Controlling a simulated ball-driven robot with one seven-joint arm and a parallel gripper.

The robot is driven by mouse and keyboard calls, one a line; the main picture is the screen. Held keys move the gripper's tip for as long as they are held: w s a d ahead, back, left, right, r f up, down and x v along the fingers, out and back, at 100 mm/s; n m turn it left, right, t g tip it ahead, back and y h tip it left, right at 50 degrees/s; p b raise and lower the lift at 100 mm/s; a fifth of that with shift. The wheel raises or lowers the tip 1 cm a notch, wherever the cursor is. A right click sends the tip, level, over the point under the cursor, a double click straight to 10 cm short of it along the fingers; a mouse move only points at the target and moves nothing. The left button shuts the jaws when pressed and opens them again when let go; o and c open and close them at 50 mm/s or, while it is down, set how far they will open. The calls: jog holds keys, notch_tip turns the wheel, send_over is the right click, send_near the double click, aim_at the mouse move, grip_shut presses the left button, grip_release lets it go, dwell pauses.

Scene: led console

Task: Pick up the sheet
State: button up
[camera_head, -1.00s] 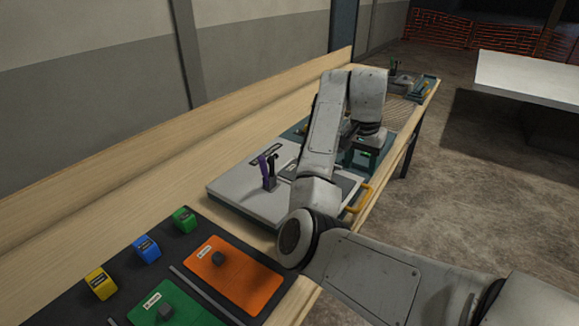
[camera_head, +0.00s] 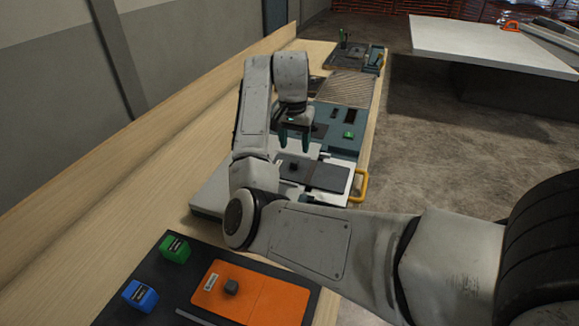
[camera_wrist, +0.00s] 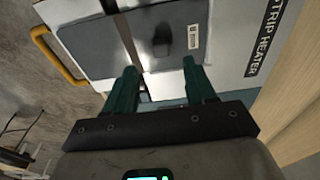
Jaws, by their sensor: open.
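A flat grey sheet (camera_wrist: 180,55) with a dark knob and a small white label lies on the white strip heater (camera_wrist: 245,45) in the wrist view. A narrow brownish line runs beside the knob. In the head view the sheet (camera_head: 328,176) lies on the heater (camera_head: 212,193), partly behind my arm. My gripper (camera_head: 295,138) points down near the sheet's knob end, apart from it. In the wrist view my gripper (camera_wrist: 160,70) shows two teal fingers spread wide, nothing between them. The knob is beyond the fingertips.
A yellow handle (camera_head: 361,186) sticks out at the heater's right side. A teal machine (camera_head: 345,122) stands behind. An orange plate (camera_head: 262,298), a green block (camera_head: 175,248) and a blue block (camera_head: 140,295) lie on the near dark mat. A wooden board (camera_head: 170,140) edges the bench's left.

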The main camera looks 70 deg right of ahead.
aim_at(295, 161)
jog(key=shift+w+d+f+p, duration=0.1)
jog(key=shift+f+p, duration=0.15)
jog(key=shift+f, duration=0.9)
jog(key=shift+s+d+f+p, duration=0.15)
jog(key=shift+f+p, duration=0.1)
jog(key=shift+f, duration=0.85)
jog(key=shift+w+d+f+p, duration=0.15)
jog(key=shift+f+p, duration=0.1)
jog(key=shift+f, duration=0.9)
jog(key=shift+a, duration=0.1)
grip_shut()
